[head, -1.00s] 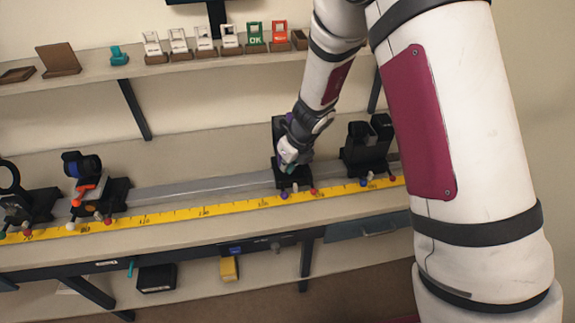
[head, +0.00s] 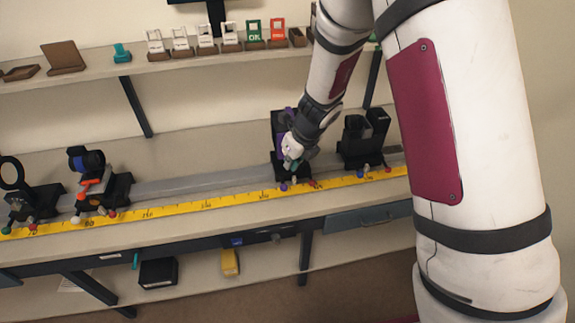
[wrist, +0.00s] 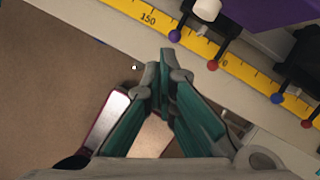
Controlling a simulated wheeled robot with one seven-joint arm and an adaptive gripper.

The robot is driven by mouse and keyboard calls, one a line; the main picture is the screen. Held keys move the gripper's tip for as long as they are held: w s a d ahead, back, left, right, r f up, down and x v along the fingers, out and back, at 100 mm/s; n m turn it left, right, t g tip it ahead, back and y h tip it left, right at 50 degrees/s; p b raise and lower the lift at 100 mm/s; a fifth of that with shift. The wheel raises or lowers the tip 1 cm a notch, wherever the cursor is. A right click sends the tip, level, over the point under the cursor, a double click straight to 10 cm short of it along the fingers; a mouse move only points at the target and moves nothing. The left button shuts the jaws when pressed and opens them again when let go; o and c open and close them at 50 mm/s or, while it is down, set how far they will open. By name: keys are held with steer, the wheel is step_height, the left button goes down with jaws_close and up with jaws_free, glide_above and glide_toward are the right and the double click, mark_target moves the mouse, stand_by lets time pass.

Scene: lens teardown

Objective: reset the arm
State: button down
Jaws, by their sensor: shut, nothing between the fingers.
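My gripper (wrist: 164,82) is shut and empty, its teal fingers meeting at the tips in the wrist view. There it hangs over the front edge of the bench, short of the yellow scale. In the head view my gripper (head: 290,160) is at the black holder (head: 277,128) right of centre on the rail, and hides part of it. I cannot tell from the head view whether they touch. My arm (head: 330,80) reaches down from the upper right.
A yellow scale (head: 205,205) runs along the rail (head: 190,183). A black mount (head: 365,143) stands to the right; a lens mount (head: 88,165) and a ring mount (head: 15,180) stand at left. Small stands (head: 181,42) line the shelf. The middle of the rail is clear.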

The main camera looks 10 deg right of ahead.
steer(key=s+d+r+n, duration=0.1)
steer(key=s+r+n, duration=0.35)
steer(key=r, duration=0.35)
steer(key=s+r+n+y, duration=0.1)
steer(key=s+r+n, duration=0.35)
steer(key=r, duration=0.25)
steer(key=s+d+r+n, duration=0.1)
steer(key=s+r+n, duration=0.3)
steer(key=r+n, duration=0.3)
steer(key=s+d+r+n+h, duration=0.1)
steer(key=s+d+n, duration=0.1)
steer(key=s+n, duration=0.2)
steer(key=s+d+r+n+t+h+b, duration=0.1)
steer(key=s+d+r+n, duration=0.1)
steer(key=s+n, duration=0.3)
steer(key=s+d+r+n+h, duration=0.1)
steer(key=s+d+r+n, duration=0.1)
steer(key=s, duration=0.4)
steer(key=d+n, duration=0.1)
steer(key=n, duration=0.1)
steer(key=shift+d+r+n+t, duration=0.2)
steer(key=shift+d+n+t, duration=0.1)
steer(key=shift+t, duration=0.1)
